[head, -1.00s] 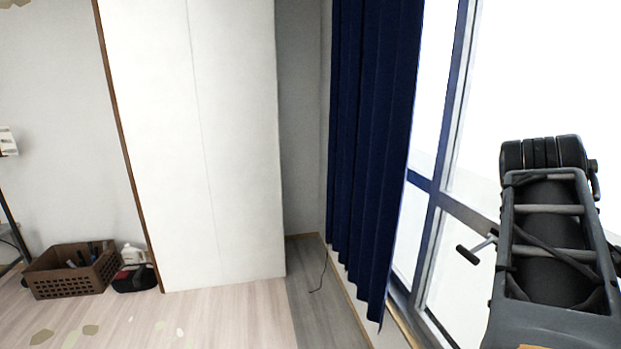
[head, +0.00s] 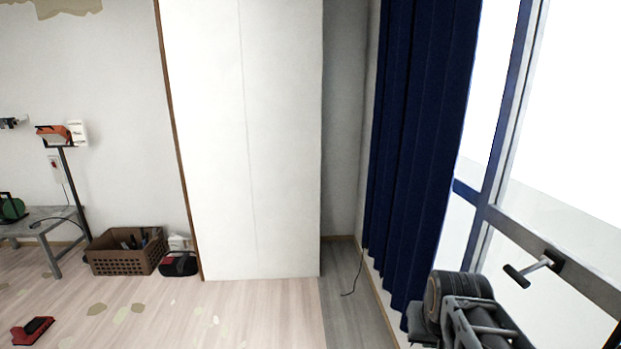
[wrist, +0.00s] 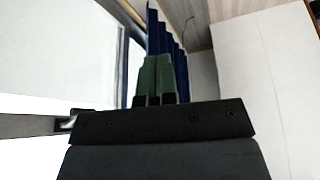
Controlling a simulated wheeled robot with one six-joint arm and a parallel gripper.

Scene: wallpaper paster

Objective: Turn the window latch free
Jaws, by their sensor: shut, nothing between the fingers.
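The window latch (head: 517,276) is a dark handle on a thin metal stem, fixed to the horizontal rail of the window at the right of the head view. It sticks out toward the room. In the wrist view, my gripper (wrist: 157,62) shows its green fingers close together, shut and empty, pointing toward the blue curtain. A pale metal piece (wrist: 68,122) shows at the left edge of the gripper body, by a grey bar; I cannot tell whether it is part of the latch. In the head view, only part of my arm shows, below and left of the latch; the fingers are hidden.
A dark blue curtain (head: 418,150) hangs left of the window. A white panel (head: 250,140) stands beyond it. A brown crate (head: 125,262) and a small grey table (head: 40,218) stand at the left. A red tool (head: 33,330) lies on the floor. The middle floor is mostly clear.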

